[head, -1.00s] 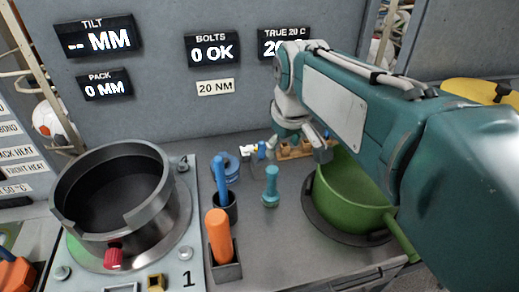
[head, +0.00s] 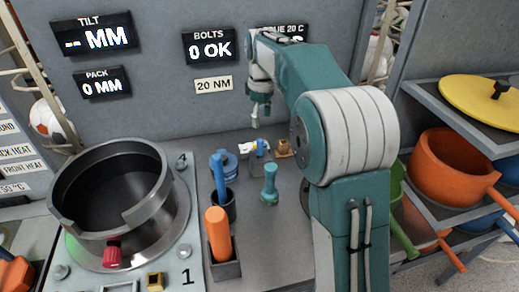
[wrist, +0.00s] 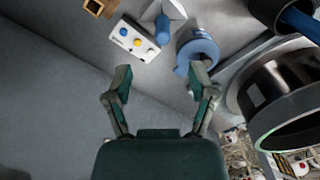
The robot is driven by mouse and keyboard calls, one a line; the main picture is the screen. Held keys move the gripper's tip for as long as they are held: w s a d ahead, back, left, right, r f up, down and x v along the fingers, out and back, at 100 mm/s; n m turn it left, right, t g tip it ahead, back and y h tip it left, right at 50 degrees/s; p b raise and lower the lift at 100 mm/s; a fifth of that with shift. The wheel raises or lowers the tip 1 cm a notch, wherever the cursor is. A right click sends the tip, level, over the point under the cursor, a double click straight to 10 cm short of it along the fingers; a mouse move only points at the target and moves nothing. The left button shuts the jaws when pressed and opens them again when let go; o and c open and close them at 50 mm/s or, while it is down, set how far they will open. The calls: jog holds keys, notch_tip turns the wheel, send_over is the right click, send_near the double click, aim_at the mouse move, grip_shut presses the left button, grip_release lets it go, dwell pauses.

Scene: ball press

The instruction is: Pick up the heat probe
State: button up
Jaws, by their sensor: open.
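My gripper (head: 255,115) is open and empty, raised in front of the grey back panel. In the wrist view its spread fingers (wrist: 160,82) have bare grey surface between them. No label marks the heat probe, so I cannot tell surely which tool it is. A small white-and-blue item (head: 256,149) lies at the back of the bench. In the wrist view a blue-handled white piece (wrist: 158,28) lies beyond the fingertips, beside a white box with coloured buttons (wrist: 134,38). A blue round item (head: 223,163) is just left; it also shows in the wrist view (wrist: 197,50).
A blue-handled tool (head: 221,170) stands in a dark cup. An orange-handled tool (head: 217,235) stands in a square holder near a teal peg (head: 269,184). The steel press ring (head: 115,200) is at left. My arm partly hides a green pot (head: 402,225); shelves (head: 430,100) are right.

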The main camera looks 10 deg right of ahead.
aim_at(260, 139)
notch_tip(260, 139, down, 5)
jog(key=shift+r, duration=0.1)
jog(key=f, duration=0.5)
jog(key=shift+a+f, duration=0.2)
jog(key=shift+a, duration=0.1)
grip_shut()
